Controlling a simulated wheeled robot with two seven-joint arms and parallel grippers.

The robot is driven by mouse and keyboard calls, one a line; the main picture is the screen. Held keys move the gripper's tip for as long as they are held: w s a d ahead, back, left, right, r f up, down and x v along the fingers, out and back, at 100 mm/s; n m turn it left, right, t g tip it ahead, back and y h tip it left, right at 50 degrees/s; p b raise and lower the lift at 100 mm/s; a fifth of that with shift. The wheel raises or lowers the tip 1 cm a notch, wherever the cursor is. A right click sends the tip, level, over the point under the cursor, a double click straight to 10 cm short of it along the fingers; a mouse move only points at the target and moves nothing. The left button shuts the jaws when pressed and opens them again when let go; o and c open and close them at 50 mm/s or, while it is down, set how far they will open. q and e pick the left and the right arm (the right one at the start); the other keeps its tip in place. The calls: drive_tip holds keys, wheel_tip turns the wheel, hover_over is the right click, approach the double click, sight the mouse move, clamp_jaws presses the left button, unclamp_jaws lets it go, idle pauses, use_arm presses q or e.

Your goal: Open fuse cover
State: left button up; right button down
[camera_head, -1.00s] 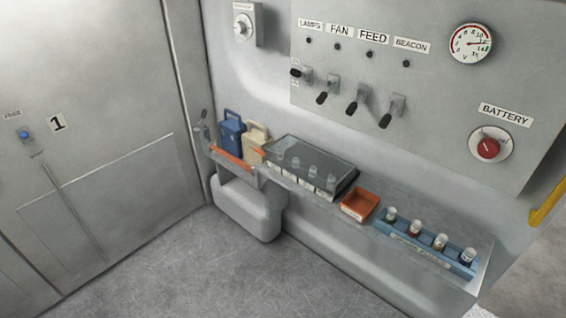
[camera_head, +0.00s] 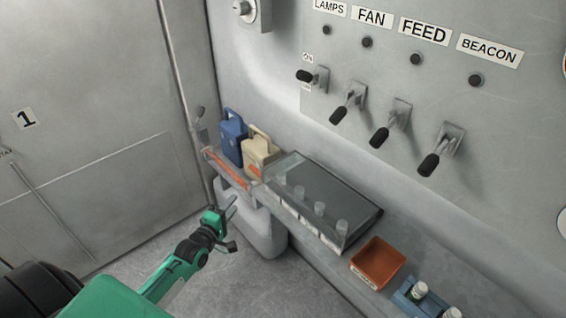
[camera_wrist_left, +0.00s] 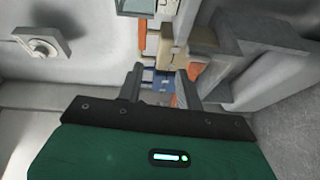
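The fuse cover (camera_head: 345,186) is a see-through, dark-framed lid on the wall shelf in the head view. It looks closed over a row of several small clear cylinders with white labels along the front. My left gripper (camera_head: 232,225) is in front of the shelf, left of the cover and apart from it. Its two fingers are spread with nothing between them; they also show in the left wrist view (camera_wrist_left: 161,84). A pale glassy edge (camera_wrist_left: 136,8) at the top of that view may be part of the cover; I cannot tell. My right gripper is not in view.
A blue can (camera_head: 232,138) and a beige can (camera_head: 259,152) stand left of the cover, behind an orange bar (camera_head: 226,168). An orange tray (camera_head: 377,263) and a blue vial rack (camera_head: 408,303) lie to its right. Levers (camera_head: 391,124) stick out above.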

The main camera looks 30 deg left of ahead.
sight(254, 173)
use_arm(q)
drive_tip(key=shift+n+t, duration=0.3)
drive_tip(key=w+r, duration=0.1)
drive_tip(key=w, duration=0.4)
drive_tip(key=w+p, duration=0.1)
drive_tip(key=w, duration=0.4)
drive_tip(key=w+r, duration=0.1)
drive_tip(key=w, duration=0.4)
drive_tip(key=shift+w+d+r+p, duration=0.1)
drive_tip(key=shift+d+r+p, duration=0.2)
drive_tip(key=shift+r+p, duration=0.1)
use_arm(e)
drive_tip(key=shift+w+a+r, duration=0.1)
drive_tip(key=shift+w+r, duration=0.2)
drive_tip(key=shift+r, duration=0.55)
use_arm(q)
drive_tip(key=shift+c, duration=0.3)
clamp_jaws()
